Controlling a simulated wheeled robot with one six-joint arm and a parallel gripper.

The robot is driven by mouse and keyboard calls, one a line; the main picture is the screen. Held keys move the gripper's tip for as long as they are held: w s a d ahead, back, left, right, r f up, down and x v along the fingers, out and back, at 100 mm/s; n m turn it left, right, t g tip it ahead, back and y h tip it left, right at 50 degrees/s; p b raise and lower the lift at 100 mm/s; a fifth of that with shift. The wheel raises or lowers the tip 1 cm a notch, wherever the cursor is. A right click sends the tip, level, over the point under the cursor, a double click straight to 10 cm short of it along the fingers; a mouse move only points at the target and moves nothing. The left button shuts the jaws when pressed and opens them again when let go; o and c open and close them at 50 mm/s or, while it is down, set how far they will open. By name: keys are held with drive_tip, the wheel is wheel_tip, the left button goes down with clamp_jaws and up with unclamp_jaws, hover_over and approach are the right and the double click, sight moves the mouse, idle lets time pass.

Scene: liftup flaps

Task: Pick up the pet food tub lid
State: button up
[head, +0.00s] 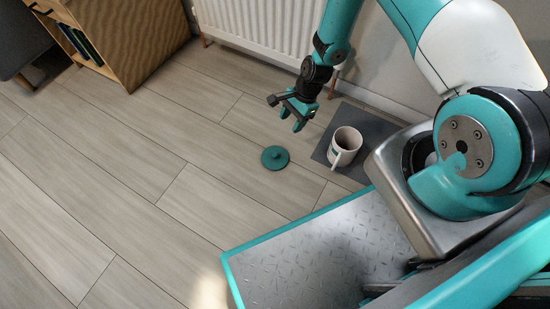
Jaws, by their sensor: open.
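The pet food tub lid (275,158) is a small round teal-green disc with a raised knob. It lies flat on the wooden floor, left of a grey mat. My gripper (284,113) is open and empty. It shows above the lid in the picture, toward the radiator, and appears to be held above the floor. The lid is in full view and apart from the gripper. A whitish tub (345,146) with an open top and a handle-like part on its side stands on the mat.
The dark grey mat (376,126) lies on the floor right of the lid. A white radiator (262,22) and wall stand behind. A wooden cabinet (130,40) with books is at the upper left. The floor left of the lid is clear.

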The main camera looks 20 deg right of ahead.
drive_tip(key=b, duration=0.6)
hover_over(275, 154)
drive_tip(key=d, duration=0.2)
wheel_tip(275, 154, down, 10)
drive_tip(key=shift+f, duration=0.25)
drive_tip(key=b+x, duration=0.4)
drive_tip(key=x, duration=0.1)
drive_tip(key=shift+w+d+f+b, duration=0.15)
drive_tip(key=shift+w+f+b, duration=0.05)
drive_tip(key=shift+w+b, duration=0.1)
drive_tip(key=shift+r, duration=0.1)
drive_tip(key=c, duration=1)
